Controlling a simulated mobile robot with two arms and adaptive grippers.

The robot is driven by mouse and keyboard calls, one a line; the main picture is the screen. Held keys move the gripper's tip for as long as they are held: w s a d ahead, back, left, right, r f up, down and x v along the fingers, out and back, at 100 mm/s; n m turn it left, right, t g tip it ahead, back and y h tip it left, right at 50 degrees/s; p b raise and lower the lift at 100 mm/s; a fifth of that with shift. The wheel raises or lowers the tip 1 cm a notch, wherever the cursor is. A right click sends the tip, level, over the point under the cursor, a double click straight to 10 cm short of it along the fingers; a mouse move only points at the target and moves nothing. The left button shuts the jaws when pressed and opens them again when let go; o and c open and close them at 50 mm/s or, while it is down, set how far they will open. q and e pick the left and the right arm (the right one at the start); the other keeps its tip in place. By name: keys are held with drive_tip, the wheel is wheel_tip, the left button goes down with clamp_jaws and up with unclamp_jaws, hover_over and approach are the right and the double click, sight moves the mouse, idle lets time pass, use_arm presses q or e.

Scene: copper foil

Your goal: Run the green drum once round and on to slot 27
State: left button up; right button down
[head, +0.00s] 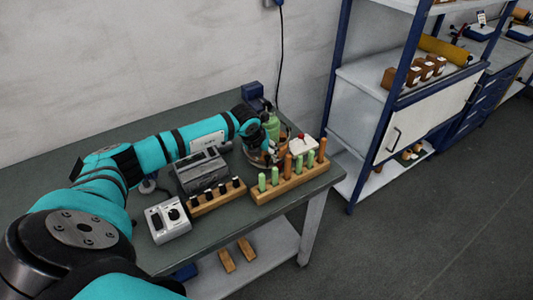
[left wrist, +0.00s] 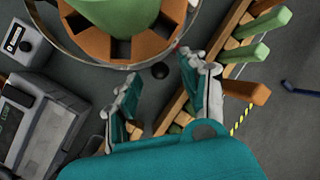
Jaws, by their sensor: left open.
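The green drum (head: 272,125) stands near the back right of the bench, partly hidden behind my left gripper. In the left wrist view its green body (left wrist: 108,14) is at the top, cut off by the frame, over an orange slotted ring (left wrist: 122,47) with a pale rim around it. My left gripper (left wrist: 160,74) is open and empty, its fingertips just outside that rim. In the head view the gripper (head: 260,143) is close in front of the drum. I cannot read any slot number. My right gripper is out of view.
A wooden rack (head: 290,184) of green and orange pegs stands at the bench's right front edge, close to my gripper. A grey device (head: 201,171), a rack of dark-topped pieces (head: 216,198) and a white control box (head: 168,220) lie left of it. A blue-framed shelf (head: 392,110) stands to the right.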

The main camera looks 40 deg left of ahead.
use_arm(q)
drive_tip(key=shift+x, duration=1.05)
clamp_jaws()
